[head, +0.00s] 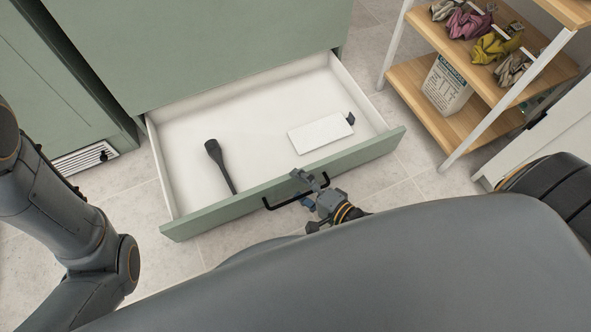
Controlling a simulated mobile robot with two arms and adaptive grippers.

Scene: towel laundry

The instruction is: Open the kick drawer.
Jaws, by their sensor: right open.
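The kick drawer (200,218) is a low drawer with a green front and white inside. It stands pulled out from the green cabinet (210,50), with its floor in plain view. Its black bar handle (275,205) is on the outer face of the front. My right gripper (309,187) is at the right part of the handle, and its jaws are open. I cannot tell whether it touches the handle. My left arm comes in at the left, but its gripper is out of the picture.
In the drawer lie a dark brush-like tool (218,163) and a white flat box (321,133). A wooden shelf rack (417,92) at the right holds folded cloths (495,45) and a white labelled container (446,86). A floor vent (85,159) is at the left. Tiled floor lies around the drawer.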

